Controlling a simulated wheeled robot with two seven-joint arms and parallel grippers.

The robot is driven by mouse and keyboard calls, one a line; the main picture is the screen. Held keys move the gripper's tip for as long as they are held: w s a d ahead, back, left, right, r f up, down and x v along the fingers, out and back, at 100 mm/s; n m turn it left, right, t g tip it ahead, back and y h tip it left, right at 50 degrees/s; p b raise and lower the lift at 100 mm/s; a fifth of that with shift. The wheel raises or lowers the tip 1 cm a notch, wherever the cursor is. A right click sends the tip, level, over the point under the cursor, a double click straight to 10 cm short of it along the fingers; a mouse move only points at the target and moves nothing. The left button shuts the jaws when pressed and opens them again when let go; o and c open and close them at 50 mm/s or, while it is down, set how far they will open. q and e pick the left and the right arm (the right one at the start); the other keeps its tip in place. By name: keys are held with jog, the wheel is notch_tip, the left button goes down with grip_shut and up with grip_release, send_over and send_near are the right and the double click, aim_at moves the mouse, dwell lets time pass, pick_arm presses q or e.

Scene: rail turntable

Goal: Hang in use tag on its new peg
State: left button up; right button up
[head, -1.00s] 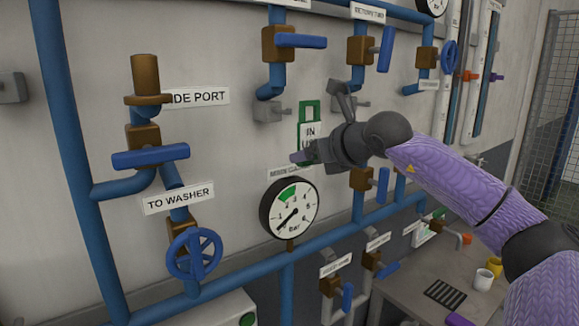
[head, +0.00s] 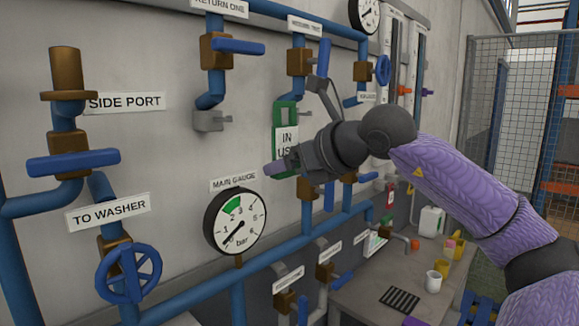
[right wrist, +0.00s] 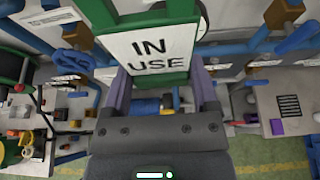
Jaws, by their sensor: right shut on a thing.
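The in use tag is a green frame with a white "IN USE" label (head: 286,143). My right gripper (head: 283,168) is shut on its lower part and holds it upright in front of the wall. In the right wrist view the tag (right wrist: 160,50) stands between the two purple fingers (right wrist: 160,90). A grey peg (head: 210,121) under the return one valve is bare, to the left of the tag. The top of the tag overlaps the pipe under the second valve in the head view; whether it touches a peg there I cannot tell. My left gripper is out of view.
The main gauge (head: 235,222) is on the wall below and left of my right gripper. Blue pipes and valve levers (head: 238,48) stick out around the tag. A bench (head: 350,290) with cups and a canister is at the lower right.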

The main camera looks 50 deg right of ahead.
jog(key=s+b, duration=0.3)
jog(key=s, duration=0.4)
jog(key=shift+a+r+b, duration=0.2)
jog(key=shift+a+b, duration=0.1)
jog(key=shift+a, duration=0.1)
